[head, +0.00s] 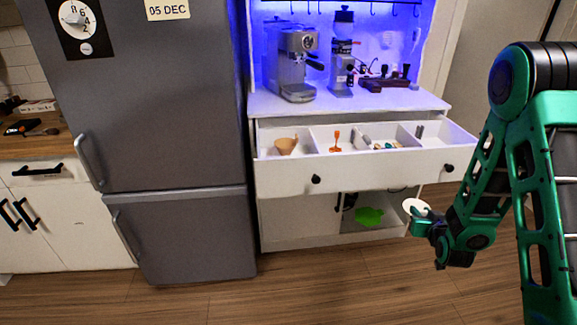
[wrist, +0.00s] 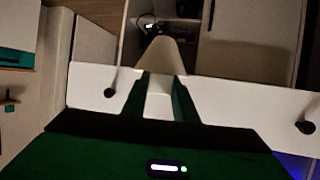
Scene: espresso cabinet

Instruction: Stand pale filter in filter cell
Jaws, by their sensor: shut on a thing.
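The pale filter (head: 416,206) is a whitish cone held at the tip of my gripper (head: 420,219), low and in front of the right end of the open drawer. In the wrist view the pale filter (wrist: 162,55) sits between the two fingers of my gripper (wrist: 162,84), which are shut on it. The leftmost drawer cell (head: 265,145) holds a tan cone-shaped filter (head: 286,146). I take this cell as the filter cell. The pale filter is outside the drawer and apart from that cell.
The open white drawer (head: 370,175) has several cells; one holds an orange scoop (head: 336,141), another several small items. An espresso machine (head: 292,65) and grinder (head: 341,55) stand above. A green thing (head: 369,217) lies in the lower cabinet. The fridge (head: 150,110) stands left.

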